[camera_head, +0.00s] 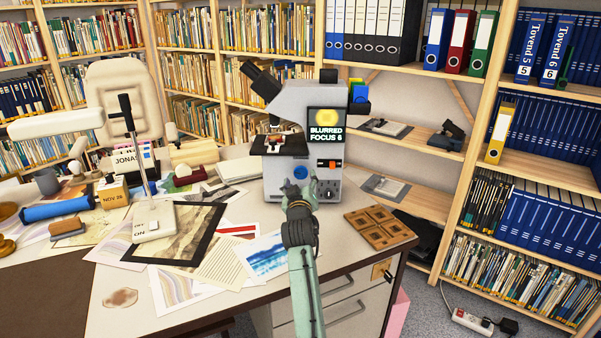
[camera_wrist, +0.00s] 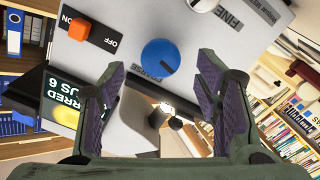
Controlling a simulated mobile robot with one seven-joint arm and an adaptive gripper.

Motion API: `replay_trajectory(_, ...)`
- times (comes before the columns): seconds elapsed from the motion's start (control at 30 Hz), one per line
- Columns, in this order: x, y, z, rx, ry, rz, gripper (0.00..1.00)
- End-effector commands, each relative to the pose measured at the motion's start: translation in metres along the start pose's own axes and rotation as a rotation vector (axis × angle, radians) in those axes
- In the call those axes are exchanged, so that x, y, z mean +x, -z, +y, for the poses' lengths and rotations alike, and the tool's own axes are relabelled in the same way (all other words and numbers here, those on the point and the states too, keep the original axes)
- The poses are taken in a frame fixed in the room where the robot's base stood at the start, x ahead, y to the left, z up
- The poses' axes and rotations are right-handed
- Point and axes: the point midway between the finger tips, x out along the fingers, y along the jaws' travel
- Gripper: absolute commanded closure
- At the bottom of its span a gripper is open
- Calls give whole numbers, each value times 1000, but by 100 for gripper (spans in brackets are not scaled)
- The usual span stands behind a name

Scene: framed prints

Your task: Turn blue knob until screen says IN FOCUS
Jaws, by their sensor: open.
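The grey microscope (camera_head: 290,115) stands on the desk. Its screen (camera_head: 325,124) shows a yellow blurred disc and the words "BLURRED FOCUS 6". The blue knob (camera_head: 300,172) is on the side of the microscope body; in the wrist view the round blue knob (camera_wrist: 160,57) sits beside the label "COARSE". My gripper (camera_head: 300,188) is just in front of the microscope, close to the knob. In the wrist view my gripper (camera_wrist: 157,90) is open, with purple-padded fingers apart. The knob lies a little beyond the fingertips, between their lines, and nothing is held.
An orange switch (camera_wrist: 79,32) marked ON and OFF and a pale knob (camera_wrist: 204,4) by the label "FINE" are near the blue knob. A brown tray (camera_head: 379,228) lies right of my arm. Prints and a white lamp (camera_head: 153,218) cover the desk's left.

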Motion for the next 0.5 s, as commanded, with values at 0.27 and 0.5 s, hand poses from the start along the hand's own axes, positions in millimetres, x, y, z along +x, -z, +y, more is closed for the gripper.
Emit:
replay_trajectory(0.27, 34, 2, 0, 0, 1, 0, 42)
replay_trajectory(0.5, 41, 1, 0, 1, 0, 2, 42)
